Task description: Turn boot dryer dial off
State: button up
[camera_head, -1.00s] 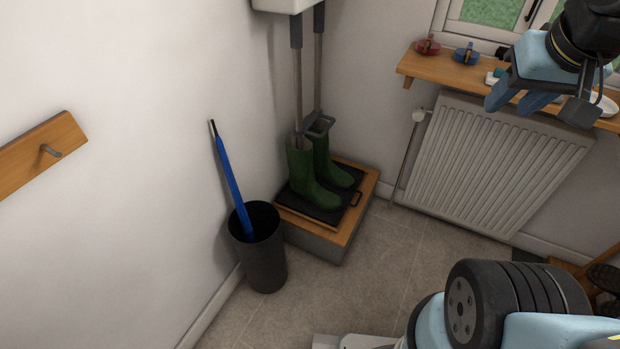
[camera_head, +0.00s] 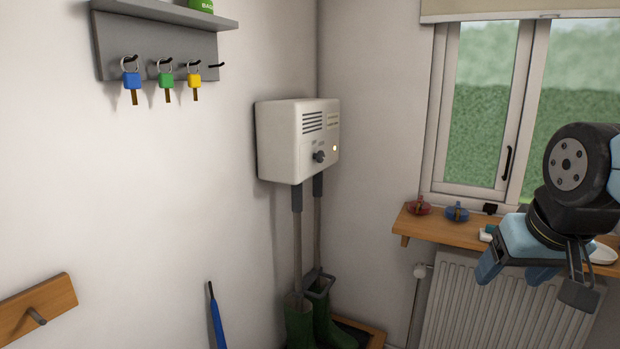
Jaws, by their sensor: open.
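The boot dryer (camera_head: 284,140) is a white box on the wall near the corner, with vent slots on its front. Its dark dial (camera_head: 319,157) sits low on the front face, with a small lit lamp (camera_head: 334,148) to its right. Which mark the dial points to is too small to tell. Two grey tubes run down from the box into green boots (camera_head: 300,322). My gripper (camera_head: 532,284) is at the right, in front of the sill and radiator. It is open, empty and well apart from the dryer.
A key rack (camera_head: 155,50) with blue, green and yellow keys hangs at upper left. A wooden sill (camera_head: 440,228) holds red and blue items below the window. A blue umbrella (camera_head: 216,318) and a wooden hook board (camera_head: 38,308) are lower left. Space before the dryer looks clear.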

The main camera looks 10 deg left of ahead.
aim_at(319, 156)
jog(key=z, duration=0.75)
jog(key=k, duration=0.95)
jog(key=u, duration=0.75)
jog(key=i, duration=1.55)
